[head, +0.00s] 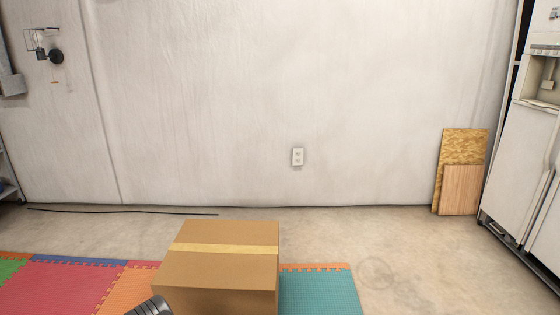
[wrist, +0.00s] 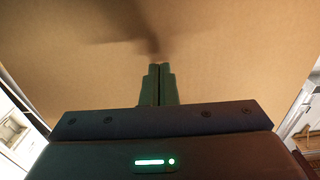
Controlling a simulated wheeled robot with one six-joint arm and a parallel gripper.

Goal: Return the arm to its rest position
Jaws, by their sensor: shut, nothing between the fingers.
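My gripper (wrist: 158,72) shows in the wrist view with its two dark fingers together and nothing between them. A brown cardboard surface fills most of that view beyond the fingertips, with a dark shadow on it. I cannot tell whether the fingertips touch it. In the head view a closed cardboard box (head: 217,268) with a strip of tan tape sits at the bottom middle. A dark rounded part of my arm shows at the bottom edge, in front of the box's left side. The gripper fingers do not show in the head view.
Foam mats (head: 70,285) in several colours lie around the box, with a teal one (head: 320,292) to its right. A thin dark cord (head: 120,211) lies near the wall. Wood boards (head: 461,190) lean beside a white fridge (head: 520,150) at right. Bare concrete floor (head: 400,260) is open between.

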